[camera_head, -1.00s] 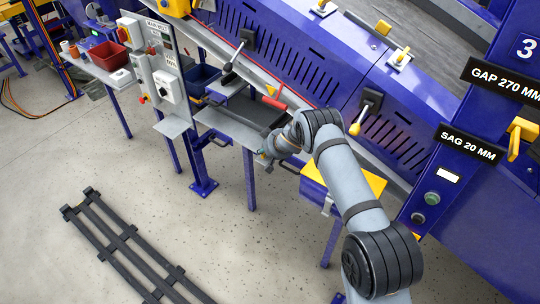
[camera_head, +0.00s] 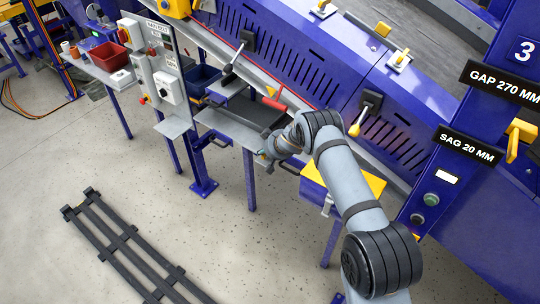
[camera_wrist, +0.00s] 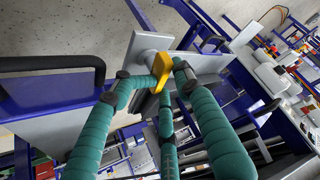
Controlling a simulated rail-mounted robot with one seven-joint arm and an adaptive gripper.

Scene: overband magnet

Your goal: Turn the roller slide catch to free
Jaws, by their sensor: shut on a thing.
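The roller slide catch, as I take it, is a small yellow lever (camera_wrist: 160,66) in the wrist view, on a light grey plate (camera_wrist: 148,44). My gripper (camera_wrist: 163,80) has its teal fingers closed around the yellow lever from several sides. The fingers cover part of the lever, so its exact turn is hard to tell. In the head view my gripper (camera_head: 266,158) is small, at the edge of the grey shelf under the blue conveyor frame. The catch cannot be made out there.
A black bar handle (camera_wrist: 55,63) lies left of the catch in the wrist view. In the head view, a red-handled lever (camera_head: 274,103) is above the gripper, and a yellow-topped box (camera_head: 372,184) is to the right. A black rail frame (camera_head: 122,236) lies on the open floor.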

